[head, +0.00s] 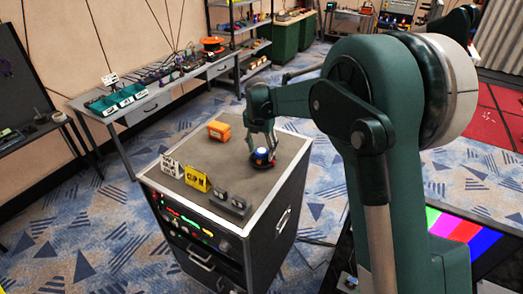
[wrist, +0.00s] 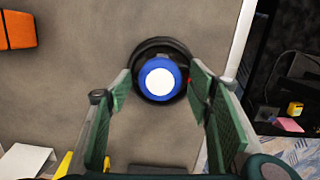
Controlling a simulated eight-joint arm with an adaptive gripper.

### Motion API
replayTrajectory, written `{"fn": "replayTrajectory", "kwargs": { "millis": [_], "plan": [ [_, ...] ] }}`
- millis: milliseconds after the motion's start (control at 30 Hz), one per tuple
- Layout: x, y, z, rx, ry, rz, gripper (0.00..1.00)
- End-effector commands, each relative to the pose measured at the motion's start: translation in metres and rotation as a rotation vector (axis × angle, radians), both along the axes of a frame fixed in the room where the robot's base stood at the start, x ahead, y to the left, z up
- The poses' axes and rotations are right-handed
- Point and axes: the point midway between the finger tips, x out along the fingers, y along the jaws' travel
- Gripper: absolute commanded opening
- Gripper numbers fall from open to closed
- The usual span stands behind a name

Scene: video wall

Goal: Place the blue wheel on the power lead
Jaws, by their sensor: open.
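The blue wheel (head: 262,155) has a white centre and sits on the black coiled power lead (head: 266,168) on top of the cabinet. In the wrist view the wheel (wrist: 159,80) lies within the outline of the dark coil (wrist: 160,44), a little toward its near side. My gripper (head: 262,141) is just above them. In the wrist view my gripper (wrist: 158,76) is open, with its green fingers on either side of the wheel and visible gaps to it. The coil's near part is hidden under the wheel.
The cabinet top (head: 232,166) also holds an orange box (head: 219,131), a yellow sign (head: 196,179), a white sign (head: 171,166) and a dark block with knobs (head: 227,203) along the front. The cabinet's right edge is close to the lead.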

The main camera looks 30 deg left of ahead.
Motion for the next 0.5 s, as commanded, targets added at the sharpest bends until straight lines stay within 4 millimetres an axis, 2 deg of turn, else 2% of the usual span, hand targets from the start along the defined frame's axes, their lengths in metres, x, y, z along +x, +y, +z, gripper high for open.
{"fn": "replayTrajectory", "kwargs": {
  "millis": [267,500],
  "plan": [
    [-0.002,0.0,0.018,0.0,0.0,0.0,0.51],
    [-0.006,-0.001,0.053,0.0,0.0,0.0,0.51]
  ]
}}
